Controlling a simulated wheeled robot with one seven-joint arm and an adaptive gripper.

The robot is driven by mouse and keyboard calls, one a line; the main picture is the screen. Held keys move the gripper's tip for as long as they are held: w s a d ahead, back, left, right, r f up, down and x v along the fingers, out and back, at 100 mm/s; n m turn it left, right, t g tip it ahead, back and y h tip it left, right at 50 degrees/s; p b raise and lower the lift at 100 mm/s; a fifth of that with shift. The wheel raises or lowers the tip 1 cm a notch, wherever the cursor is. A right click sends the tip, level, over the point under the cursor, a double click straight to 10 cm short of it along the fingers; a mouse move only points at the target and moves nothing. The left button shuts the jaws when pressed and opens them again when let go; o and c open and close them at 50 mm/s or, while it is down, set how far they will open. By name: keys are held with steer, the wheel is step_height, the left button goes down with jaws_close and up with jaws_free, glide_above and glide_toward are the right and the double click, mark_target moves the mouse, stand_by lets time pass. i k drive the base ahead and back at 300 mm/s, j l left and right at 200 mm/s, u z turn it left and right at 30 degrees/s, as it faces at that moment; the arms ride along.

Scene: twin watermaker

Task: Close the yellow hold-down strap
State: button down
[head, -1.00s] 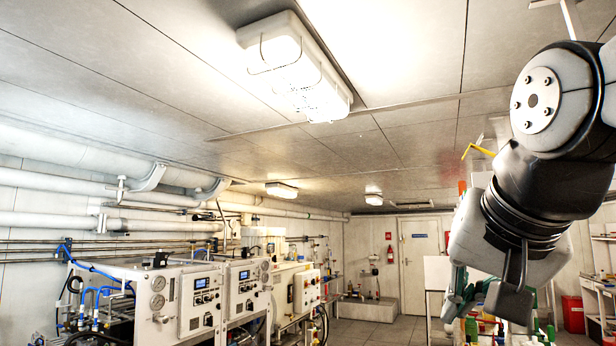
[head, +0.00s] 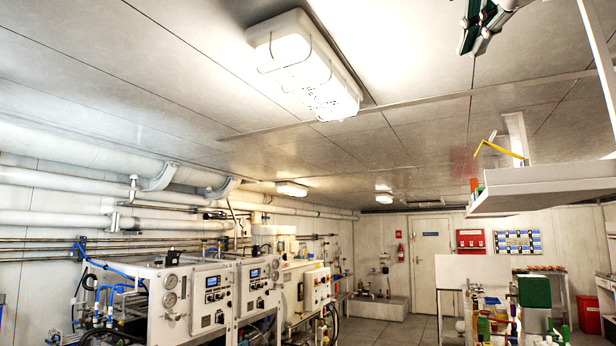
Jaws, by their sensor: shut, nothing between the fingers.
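The yellow hold-down strap (head: 499,149) is a thin yellow bar at the right of the head view. It stands raised and tilted above a white shelf (head: 545,188), its far end angled up to the left and its lower end near a white upright post (head: 516,132). Whatever it closes over is hidden by the shelf's height. My gripper (head: 480,28), with dark green fingers, is at the top edge of the view. It appears above the strap in the picture, apart from it, shut and empty. Part of it is cut off by the frame.
A small orange item (head: 473,185) shows at the shelf's left end. Below is a bench with bottles and a green box (head: 534,291). White machine cabinets (head: 190,300) line the left. A ceiling lamp (head: 305,65) hangs overhead. The middle floor looks free.

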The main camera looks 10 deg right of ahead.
mark_target(489, 144)
steer(key=i+l, duration=0.15)
steer(key=l, duration=0.15)
steer(key=i+l, duration=0.1)
steer(key=l, duration=0.25)
steer(key=i+l, duration=0.15)
steer(key=l, duration=0.15)
steer(key=i+l, duration=0.15)
steer(key=l, duration=0.15)
